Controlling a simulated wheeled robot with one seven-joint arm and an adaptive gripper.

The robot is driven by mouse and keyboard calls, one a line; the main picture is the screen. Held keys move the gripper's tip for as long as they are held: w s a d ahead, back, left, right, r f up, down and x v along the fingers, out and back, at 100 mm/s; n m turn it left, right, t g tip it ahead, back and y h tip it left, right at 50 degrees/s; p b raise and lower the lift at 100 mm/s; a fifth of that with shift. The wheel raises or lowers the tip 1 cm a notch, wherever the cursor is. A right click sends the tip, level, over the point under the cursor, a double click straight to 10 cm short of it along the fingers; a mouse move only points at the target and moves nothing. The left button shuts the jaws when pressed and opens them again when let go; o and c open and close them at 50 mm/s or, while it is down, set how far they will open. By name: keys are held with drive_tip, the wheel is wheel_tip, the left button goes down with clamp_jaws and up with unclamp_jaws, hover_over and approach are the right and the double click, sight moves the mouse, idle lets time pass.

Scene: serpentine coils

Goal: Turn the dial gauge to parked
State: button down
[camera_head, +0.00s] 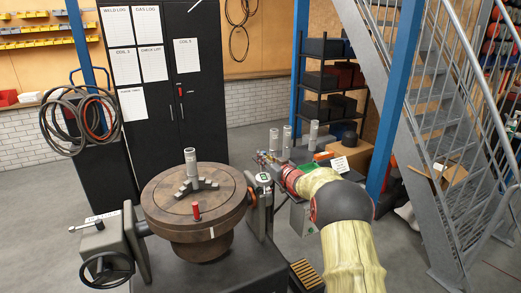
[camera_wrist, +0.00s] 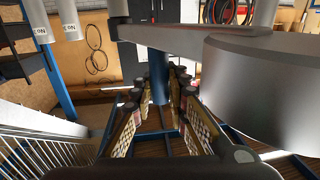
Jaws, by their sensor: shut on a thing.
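The dial gauge (camera_head: 263,178), a small round pale face on a dark mount, stands at the right edge of the round brown table. My gripper (camera_head: 268,160) reaches in from the right, beside and just behind the gauge. In the wrist view my gripper's two patterned fingers (camera_wrist: 161,110) close in around a slim blue-grey upright part (camera_wrist: 160,80). A grey bar and a large grey round body fill the upper right there, close to the camera. My wrist partly covers the contact in the head view, and the dial's pointer is too small to read.
The round table (camera_head: 165,212) carries a grey cylinder on a footed base (camera_head: 191,168) and a red peg (camera_head: 196,211). A handwheel (camera_head: 106,268) is at the lower left. Stairs rise at the right.

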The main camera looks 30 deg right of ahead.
drive_tip(key=shift+s+d+f+n+g+y+p, duration=0.1)
drive_tip(key=shift+s+d+n+g+y+p, duration=0.25)
drive_tip(key=shift+d+n+y+p, duration=0.75)
drive_tip(key=shift+s+d+f+n+g+y+p, duration=0.15)
drive_tip(key=shift+d+n+g+y+p, duration=0.4)
drive_tip(key=shift+y+p, duration=1)
drive_tip(key=shift+s+d+r+n+g+y+p, duration=0.1)
drive_tip(key=shift+s+d+n+g+y+p, duration=0.2)
drive_tip(key=shift+d+n+y+p, duration=0.8)
drive_tip(key=shift+a+p, duration=0.1)
drive_tip(key=shift+p, duration=0.2)
drive_tip(key=c, duration=1.8)
unclamp_jaws()
drive_tip(key=shift+o, duration=0.2)
drive_tip(key=v, duration=1.2)
drive_tip(key=shift+w, duration=0.1)
